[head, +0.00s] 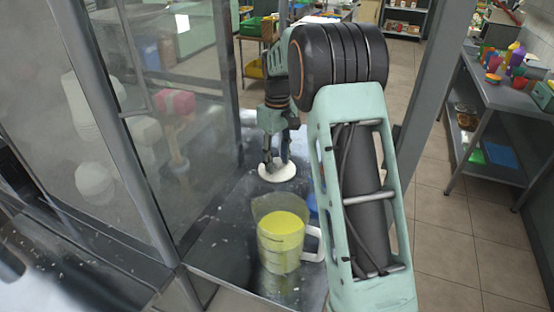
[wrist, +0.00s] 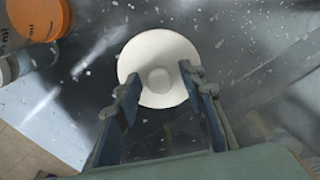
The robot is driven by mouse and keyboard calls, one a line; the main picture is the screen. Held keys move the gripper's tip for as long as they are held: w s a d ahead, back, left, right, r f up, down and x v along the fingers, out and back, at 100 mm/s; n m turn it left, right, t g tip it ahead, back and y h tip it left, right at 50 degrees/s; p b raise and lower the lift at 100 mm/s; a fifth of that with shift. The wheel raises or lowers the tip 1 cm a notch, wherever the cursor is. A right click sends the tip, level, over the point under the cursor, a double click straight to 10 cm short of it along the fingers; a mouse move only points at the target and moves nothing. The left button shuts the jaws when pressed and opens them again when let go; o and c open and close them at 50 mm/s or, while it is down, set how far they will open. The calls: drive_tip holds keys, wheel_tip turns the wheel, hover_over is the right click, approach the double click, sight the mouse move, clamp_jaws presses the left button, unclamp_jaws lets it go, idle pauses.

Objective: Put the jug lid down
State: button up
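The jug lid (head: 277,173) is a round white disc with a central knob. It appears to lie flat on the dark metal counter, behind the jug. In the wrist view the lid (wrist: 160,52) is seen from above with its knob between my fingers. My gripper (head: 271,163) points down over the lid. In the wrist view my gripper (wrist: 160,82) has its two fingers spread, with a gap on each side of the knob. The clear jug (head: 281,240) with yellow contents stands nearer the camera, its white handle to the right.
The dark counter (head: 225,235) is speckled with pale bits. A framed glass panel (head: 200,130) stands to the left, with white and pink shapes behind it. A marked container with orange (wrist: 38,17) shows at the wrist view's upper left. A side table (head: 505,95) holds colourful items.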

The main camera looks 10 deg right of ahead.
sight(277, 159)
wheel_tip(277, 159, up, 12)
idle(0.4)
drive_tip(key=shift+w, duration=0.15)
